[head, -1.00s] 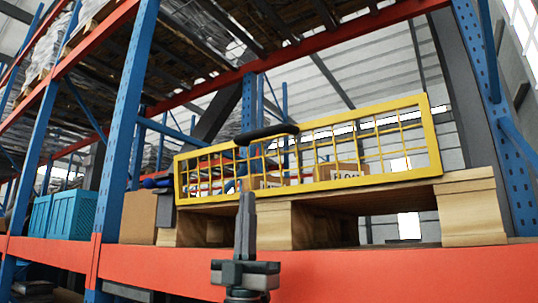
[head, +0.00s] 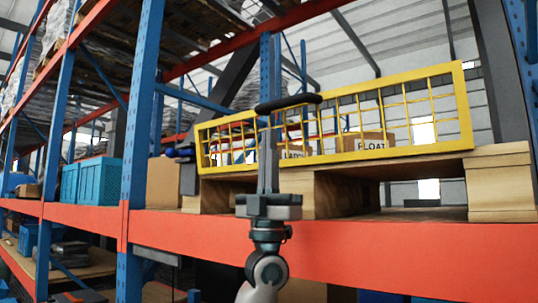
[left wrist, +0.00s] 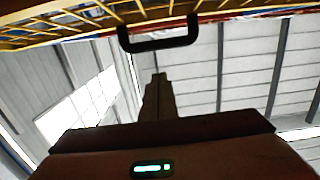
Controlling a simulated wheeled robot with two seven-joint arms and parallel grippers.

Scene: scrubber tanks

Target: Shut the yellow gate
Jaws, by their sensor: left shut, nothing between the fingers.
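The yellow gate (head: 464,108), a mesh panel in a yellow frame, stands at the front of the upper shelf before a wooden pallet. A black bar handle (head: 288,103) sits at its top edge, left of centre. My left gripper (head: 268,135) points up in front of the gate, shut and empty, its tips just below the handle in the picture. In the left wrist view, the gate (left wrist: 60,40) crosses the top, with the handle (left wrist: 158,42) above my shut fingers (left wrist: 157,78); a gap shows between them. My right gripper is not in view.
The red shelf beam (head: 400,248) runs below the gate and blue uprights (head: 143,120) stand at the left. Cartons (head: 365,141) sit behind the mesh. A brown box (head: 163,183) and teal crates (head: 98,182) lie to the left. The space above the handle looks open.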

